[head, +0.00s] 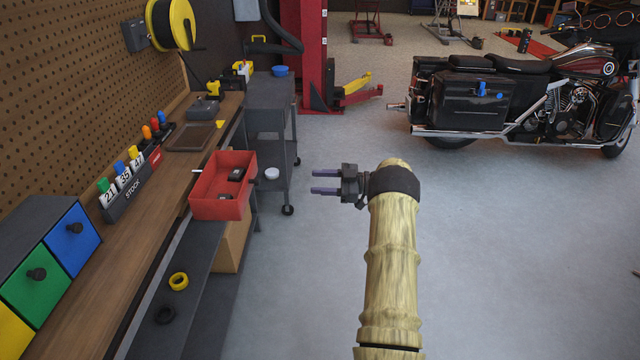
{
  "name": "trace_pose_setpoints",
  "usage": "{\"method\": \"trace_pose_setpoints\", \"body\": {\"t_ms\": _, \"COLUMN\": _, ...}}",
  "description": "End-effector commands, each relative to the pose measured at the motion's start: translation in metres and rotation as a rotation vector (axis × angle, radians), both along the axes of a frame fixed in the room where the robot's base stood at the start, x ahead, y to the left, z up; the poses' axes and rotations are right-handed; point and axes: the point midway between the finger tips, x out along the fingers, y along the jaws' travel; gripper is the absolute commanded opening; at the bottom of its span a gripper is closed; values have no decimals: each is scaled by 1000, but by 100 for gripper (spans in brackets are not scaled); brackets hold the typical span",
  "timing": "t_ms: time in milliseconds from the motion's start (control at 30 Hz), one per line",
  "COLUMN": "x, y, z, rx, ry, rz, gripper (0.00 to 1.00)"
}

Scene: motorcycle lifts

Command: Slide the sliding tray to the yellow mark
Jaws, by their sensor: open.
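The sliding tray is a red open-topped box (223,207) at the front edge of the workbench. Small dark items lie in it. A white pointer (197,171) sticks out on its left side, and a round white knob (271,173) shows on its right side. A small yellow mark (220,124) is on the bench farther back, beyond the tray. My gripper (313,181) is open and empty, its two fingers pointing left toward the knob. It is to the right of the tray, apart from it.
The wooden bench (95,262) runs along the left, with a brown flat tray (190,137) and a STOCK block (128,190). A grey cart (270,115) stands behind the red tray. Yellow and black rings lie on the lower shelf. The floor on the right is clear up to the motorcycle (465,100).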

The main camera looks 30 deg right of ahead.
Motion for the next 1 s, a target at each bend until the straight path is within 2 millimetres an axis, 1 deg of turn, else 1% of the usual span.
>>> {"method": "trace_pose_setpoints", "body": {"t_ms": 67, "x": 10, "y": 6, "z": 11, "rx": -7, "ry": -13, "rz": -42, "gripper": 46}}
{"method": "trace_pose_setpoints", "body": {"t_ms": 167, "x": 32, "y": 17, "z": 30, "rx": -23, "ry": -32, "rz": -148, "gripper": 46}}
{"method": "trace_pose_setpoints", "body": {"t_ms": 200, "x": 42, "y": 22, "z": 40, "rx": -30, "ry": -38, "rz": -205, "gripper": 46}}
{"method": "trace_pose_setpoints", "body": {"t_ms": 333, "x": 69, "y": 39, "z": 71, "rx": -58, "ry": -26, "rz": -419, "gripper": 46}}
{"method": "trace_pose_setpoints", "body": {"t_ms": 433, "x": 78, "y": 50, "z": 88, "rx": -80, "ry": 19, "rz": -582, "gripper": 46}}
{"method": "trace_pose_setpoints", "body": {"t_ms": 500, "x": 77, "y": 58, "z": 96, "rx": -98, "ry": 69, "rz": -687, "gripper": 46}}
{"method": "trace_pose_setpoints", "body": {"t_ms": 567, "x": 72, "y": 66, "z": 99, "rx": -114, "ry": 123, "rz": -771, "gripper": 46}}
{"method": "trace_pose_setpoints", "body": {"t_ms": 667, "x": 52, "y": 80, "z": 99, "rx": -147, "ry": 237, "rz": -893, "gripper": 46}}
{"method": "trace_pose_setpoints", "body": {"t_ms": 767, "x": 20, "y": 97, "z": 91, "rx": -187, "ry": 377, "rz": -991, "gripper": 46}}
{"method": "trace_pose_setpoints", "body": {"t_ms": 867, "x": -25, "y": 117, "z": 77, "rx": -234, "ry": 539, "rz": -1063, "gripper": 46}}
{"method": "trace_pose_setpoints", "body": {"t_ms": 900, "x": -47, "y": 126, "z": 70, "rx": -256, "ry": 611, "rz": -1084, "gripper": 46}}
{"method": "trace_pose_setpoints", "body": {"t_ms": 967, "x": -82, "y": 141, "z": 60, "rx": -290, "ry": 721, "rz": -1106, "gripper": 46}}
{"method": "trace_pose_setpoints", "body": {"t_ms": 1000, "x": -107, "y": 151, "z": 52, "rx": -315, "ry": 797, "rz": -1113, "gripper": 46}}
